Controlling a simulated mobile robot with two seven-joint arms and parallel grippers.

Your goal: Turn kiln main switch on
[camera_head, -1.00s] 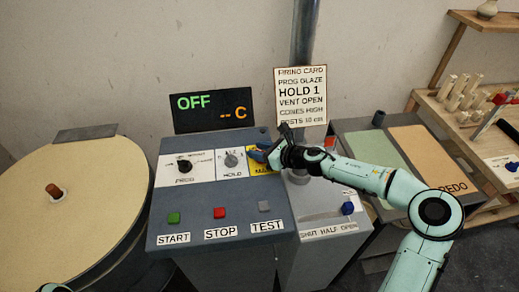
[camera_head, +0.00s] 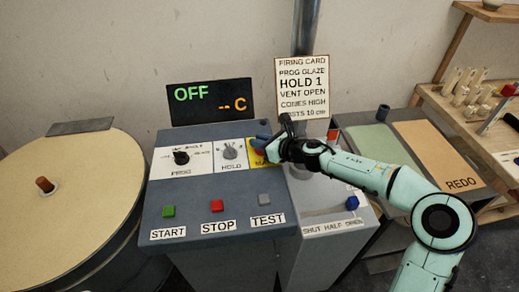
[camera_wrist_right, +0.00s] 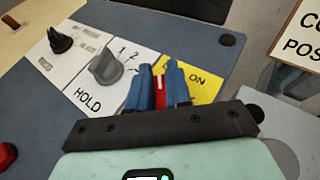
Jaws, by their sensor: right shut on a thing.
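The kiln main switch is a red lever (camera_wrist_right: 159,92) on a yellow plate (camera_wrist_right: 201,82) marked "ON" at the right end of the control panel. In the head view the yellow plate (camera_head: 257,158) is partly covered by my right gripper (camera_head: 263,144). In the right wrist view the blue fingers of my right gripper (camera_wrist_right: 159,88) are on either side of the red lever, shut on it. The display (camera_head: 211,102) above the panel reads "OFF" and "-- C". My left gripper is out of view.
The HOLD knob (camera_wrist_right: 106,67) is close left of the fingers, with the PROG knob (camera_head: 181,158) beyond it. START (camera_head: 169,211), STOP (camera_head: 217,206) and TEST (camera_head: 264,200) buttons lie below. A firing card (camera_head: 302,87) and a metal pipe (camera_head: 306,25) stand behind.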

